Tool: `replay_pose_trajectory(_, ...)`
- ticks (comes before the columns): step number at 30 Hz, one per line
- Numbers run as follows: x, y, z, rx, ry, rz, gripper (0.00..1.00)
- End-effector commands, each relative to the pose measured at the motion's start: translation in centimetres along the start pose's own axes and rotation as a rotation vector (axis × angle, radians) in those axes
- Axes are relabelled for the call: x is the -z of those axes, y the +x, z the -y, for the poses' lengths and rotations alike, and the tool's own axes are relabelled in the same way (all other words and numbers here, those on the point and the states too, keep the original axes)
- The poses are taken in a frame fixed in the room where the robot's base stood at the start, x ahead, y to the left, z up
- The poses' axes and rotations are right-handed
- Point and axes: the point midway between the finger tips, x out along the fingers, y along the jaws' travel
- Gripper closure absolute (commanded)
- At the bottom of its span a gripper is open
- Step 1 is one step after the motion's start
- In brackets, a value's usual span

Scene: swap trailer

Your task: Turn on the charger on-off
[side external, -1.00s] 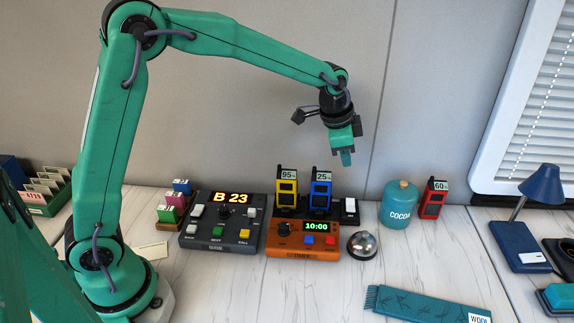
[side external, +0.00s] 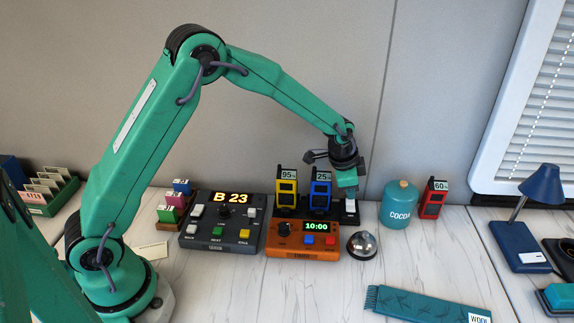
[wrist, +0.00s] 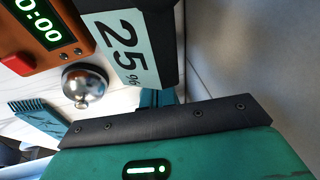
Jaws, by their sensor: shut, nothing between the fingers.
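The charger (side external: 336,214) is a black base behind the orange timer. It holds a yellow handset (side external: 287,188) tagged 95% and a blue handset (side external: 321,189) tagged 25%. Its white on-off switch (side external: 350,206) is at the right end, just under my gripper. My gripper (side external: 349,193) is shut and empty, pointing down just right of the blue handset; I cannot tell whether it touches the switch.
The orange timer (side external: 283,249) stands in front of the charger. A silver bell (side external: 362,245) is at its right. The teal cocoa tin (side external: 399,208) and a red 60% handset (side external: 432,203) stand to the right. The dark queue panel (side external: 205,239) is at the left.

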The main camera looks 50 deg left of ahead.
Motion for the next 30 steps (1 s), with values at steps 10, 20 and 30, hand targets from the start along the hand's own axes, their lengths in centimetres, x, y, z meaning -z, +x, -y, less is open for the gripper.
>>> replay_pose_trajectory(10,-0.1,0.6,0.1,0.001,0.001,0.0,1.0)
replay_pose_trajectory(20,-0.4,1.7,0.7,0.002,0.0,0.004,1.0)
replay_pose_trajectory(30,-0.3,1.4,0.5,0.002,0.001,0.003,1.0)
